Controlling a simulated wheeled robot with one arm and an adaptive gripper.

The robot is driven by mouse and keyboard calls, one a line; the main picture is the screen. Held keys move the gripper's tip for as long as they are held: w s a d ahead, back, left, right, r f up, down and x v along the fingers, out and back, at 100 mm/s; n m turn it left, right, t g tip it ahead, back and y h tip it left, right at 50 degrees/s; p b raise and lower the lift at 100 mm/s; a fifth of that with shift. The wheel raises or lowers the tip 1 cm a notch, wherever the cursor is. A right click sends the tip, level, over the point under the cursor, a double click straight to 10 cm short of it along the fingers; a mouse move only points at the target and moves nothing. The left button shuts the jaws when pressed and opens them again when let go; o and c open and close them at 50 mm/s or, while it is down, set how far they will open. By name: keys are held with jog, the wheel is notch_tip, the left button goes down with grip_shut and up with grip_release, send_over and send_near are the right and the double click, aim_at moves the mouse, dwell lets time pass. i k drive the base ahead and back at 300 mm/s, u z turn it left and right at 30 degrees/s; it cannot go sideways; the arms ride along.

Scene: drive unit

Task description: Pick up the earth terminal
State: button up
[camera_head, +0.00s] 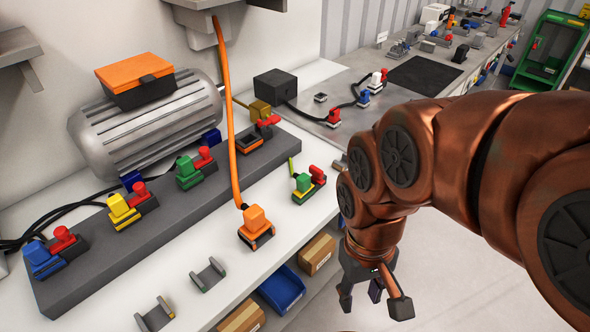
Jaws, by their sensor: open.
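A green block with a red clamp (308,186) sits on the white bench top, near its right edge. A short yellow-green lead stands up from it, so it looks like the earth terminal. A similar green and red connector (195,169) sits on the dark grey rail. My gripper (374,302) is open and empty, pointing down off the front side of the bench. It is to the right of and lower in the picture than the green block, well apart from it.
An orange connector (256,229) on a hanging orange cable stands left of the green block. A grey motor (148,122) lies behind the dark rail (120,255). Empty grey brackets (208,275) lie on the bench. A blue bin (282,289) and cardboard boxes sit below its edge.

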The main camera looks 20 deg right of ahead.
aim_at(304, 184)
jog(key=u, duration=2.8)
jog(key=k, duration=0.4)
jog(key=z, duration=1.15)
